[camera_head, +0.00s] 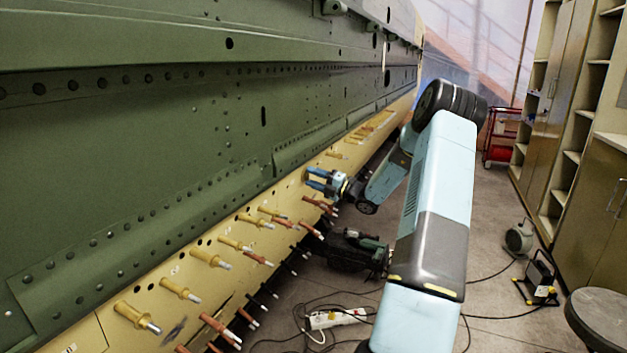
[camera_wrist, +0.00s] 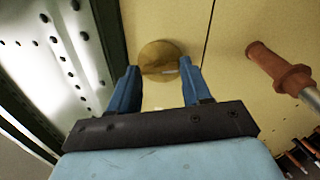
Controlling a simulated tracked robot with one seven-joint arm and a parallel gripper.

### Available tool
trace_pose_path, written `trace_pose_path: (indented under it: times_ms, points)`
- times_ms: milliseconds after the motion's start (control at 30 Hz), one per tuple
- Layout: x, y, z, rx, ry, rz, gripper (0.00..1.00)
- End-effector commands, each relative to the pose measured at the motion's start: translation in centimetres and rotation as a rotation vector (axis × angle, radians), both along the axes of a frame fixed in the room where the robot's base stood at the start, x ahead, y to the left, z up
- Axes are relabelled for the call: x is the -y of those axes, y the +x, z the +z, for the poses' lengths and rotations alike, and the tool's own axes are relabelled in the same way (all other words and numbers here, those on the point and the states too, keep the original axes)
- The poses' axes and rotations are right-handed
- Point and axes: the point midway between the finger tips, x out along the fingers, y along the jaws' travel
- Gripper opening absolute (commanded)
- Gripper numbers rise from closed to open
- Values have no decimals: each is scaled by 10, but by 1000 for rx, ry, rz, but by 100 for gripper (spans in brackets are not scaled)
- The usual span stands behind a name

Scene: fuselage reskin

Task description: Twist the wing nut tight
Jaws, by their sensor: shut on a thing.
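The wing nut is a brass-coloured round piece (camera_wrist: 157,57) against the yellow panel in the wrist view, and its wings are hard to make out. My gripper (camera_wrist: 157,72) has its two blue fingers on either side of a part at its lower edge, shut on it. In the head view my gripper (camera_head: 312,180) reaches the yellow panel strip (camera_head: 285,190) from the right. The nut itself is hidden there behind the fingers.
An orange-brown pin (camera_wrist: 278,68) sticks out right of my gripper in the wrist view. Several yellow pins (camera_head: 210,259) and red-brown pins line the strip in the head view. The green fuselage skin (camera_head: 120,170) rises above. A stool (camera_head: 600,315) and cables lie on the floor at right.

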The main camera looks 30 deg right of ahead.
Motion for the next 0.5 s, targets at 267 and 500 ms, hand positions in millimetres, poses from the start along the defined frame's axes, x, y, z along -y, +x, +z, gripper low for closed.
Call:
trace_pose_path:
  times_ms: [267,500]
  points:
    - [5,-2,-6,-91,103,19,18]
    - [4,-2,-7,-121,139,28,18]
